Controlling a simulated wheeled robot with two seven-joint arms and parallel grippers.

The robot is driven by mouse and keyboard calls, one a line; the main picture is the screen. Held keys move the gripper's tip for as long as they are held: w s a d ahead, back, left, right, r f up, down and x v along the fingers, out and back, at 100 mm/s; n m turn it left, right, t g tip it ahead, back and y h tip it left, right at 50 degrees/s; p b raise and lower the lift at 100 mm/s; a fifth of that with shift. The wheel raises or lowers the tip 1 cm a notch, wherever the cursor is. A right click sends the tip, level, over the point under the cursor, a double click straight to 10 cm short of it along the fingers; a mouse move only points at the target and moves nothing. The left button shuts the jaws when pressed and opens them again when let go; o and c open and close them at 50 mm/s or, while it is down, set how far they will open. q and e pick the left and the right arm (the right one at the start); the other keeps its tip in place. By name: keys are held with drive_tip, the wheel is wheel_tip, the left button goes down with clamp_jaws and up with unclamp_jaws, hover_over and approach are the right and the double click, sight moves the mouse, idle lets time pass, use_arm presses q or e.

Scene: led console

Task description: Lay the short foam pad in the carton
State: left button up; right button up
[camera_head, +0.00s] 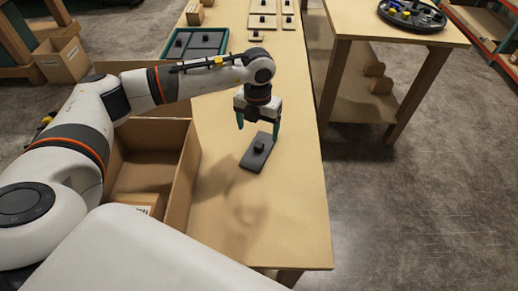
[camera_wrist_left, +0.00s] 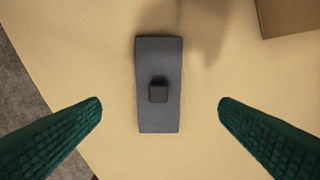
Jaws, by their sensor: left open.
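A short dark grey foam pad (camera_head: 254,160) with a small dark block on top lies flat on the wooden table. In the left wrist view the pad (camera_wrist_left: 160,105) sits upright in the picture between the two fingers. My left gripper (camera_head: 259,130) is open above the pad, with its green fingers apart and nothing between them; its fingers also show in the left wrist view (camera_wrist_left: 160,108). The open cardboard carton (camera_head: 183,180) stands on the left of the pad. Part of it is hidden behind my left arm. My right gripper is not in view.
A small cardboard box (camera_head: 140,200) lies inside the carton. A teal-edged tray (camera_head: 222,43) with dark pads is farther back on the table (camera_head: 270,225), near several small parts. A second table (camera_head: 400,35) with a round dark tray (camera_head: 413,14) stands to the right across a gap.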

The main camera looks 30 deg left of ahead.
sight(259, 145)
use_arm(q)
wheel_tip(259, 145, down, 2)
drive_tip(key=shift+f, duration=0.25)
drive_tip(key=shift+w+f+p, duration=0.1)
drive_tip(key=shift+f+p, duration=0.2)
drive_tip(key=shift+f, duration=0.35)
wheel_tip(259, 145, down, 4)
drive_tip(key=shift+w+f+p, duration=0.1)
drive_tip(key=shift+f+p, duration=0.05)
drive_tip(key=shift+p, duration=0.5)
drive_tip(key=shift+f, duration=0.25)
drive_tip(key=c, duration=1.1)
drive_tip(key=shift+c, duration=0.3)
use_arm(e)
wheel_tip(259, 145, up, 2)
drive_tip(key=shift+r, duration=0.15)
use_arm(q)
drive_tip(key=shift+r, duration=0.15)
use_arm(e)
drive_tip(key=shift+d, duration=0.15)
